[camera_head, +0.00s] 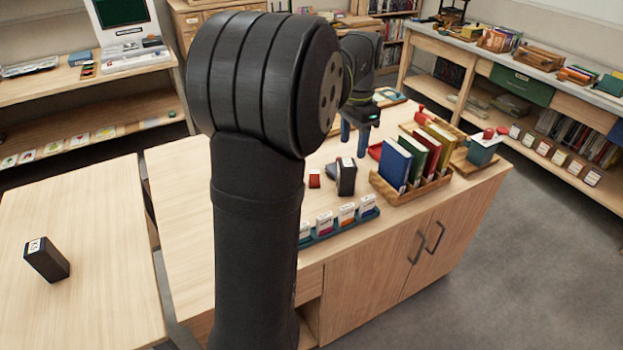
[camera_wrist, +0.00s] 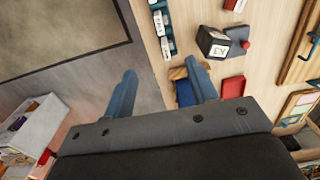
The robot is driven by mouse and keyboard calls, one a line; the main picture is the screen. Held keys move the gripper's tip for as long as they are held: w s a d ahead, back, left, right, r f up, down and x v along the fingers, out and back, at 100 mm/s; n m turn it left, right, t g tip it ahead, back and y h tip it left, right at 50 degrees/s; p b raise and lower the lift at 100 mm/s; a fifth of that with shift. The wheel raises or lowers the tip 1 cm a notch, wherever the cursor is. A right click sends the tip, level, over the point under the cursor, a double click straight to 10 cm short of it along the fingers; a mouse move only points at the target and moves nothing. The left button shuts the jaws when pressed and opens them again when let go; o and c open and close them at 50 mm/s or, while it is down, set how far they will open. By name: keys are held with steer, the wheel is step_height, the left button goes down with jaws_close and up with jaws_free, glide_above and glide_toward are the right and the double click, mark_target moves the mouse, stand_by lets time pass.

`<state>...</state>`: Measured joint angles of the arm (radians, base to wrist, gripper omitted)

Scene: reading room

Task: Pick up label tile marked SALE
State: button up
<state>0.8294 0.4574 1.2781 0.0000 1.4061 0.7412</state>
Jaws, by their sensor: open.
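Several small white label tiles with coloured bands (camera_head: 346,213) stand in a row in a teal rack (camera_head: 341,230) at the front edge of the wooden counter. The rack (camera_wrist: 173,48) with its white tiles also shows at the top of the wrist view. The lettering is too small to read, so I cannot tell which tile says SALE. My arm hides the left end of the rack in the head view. My gripper (camera_head: 355,149) is open and empty, above the counter behind the rack. In the wrist view its two blue fingers (camera_wrist: 160,66) stand wide apart with nothing between them.
A dark block with a white label (camera_head: 346,177) and a small red piece (camera_head: 314,178) lie behind the rack. A wooden holder (camera_head: 412,196) with upright books stands right of them. Another dark block (camera_head: 46,260) stands on the left table.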

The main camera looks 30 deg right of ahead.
steer(key=m+t, duration=1.3)
steer(key=m, duration=0.5)
glide_toward(348, 215)
steer(key=x, duration=1.2)
steer(key=shift+w+f, duration=0.1)
steer(key=shift+w, duration=0.3)
steer(key=shift+c, duration=0.2)
steer(key=shift+t, duration=0.3)
steer(key=c, duration=0.7)
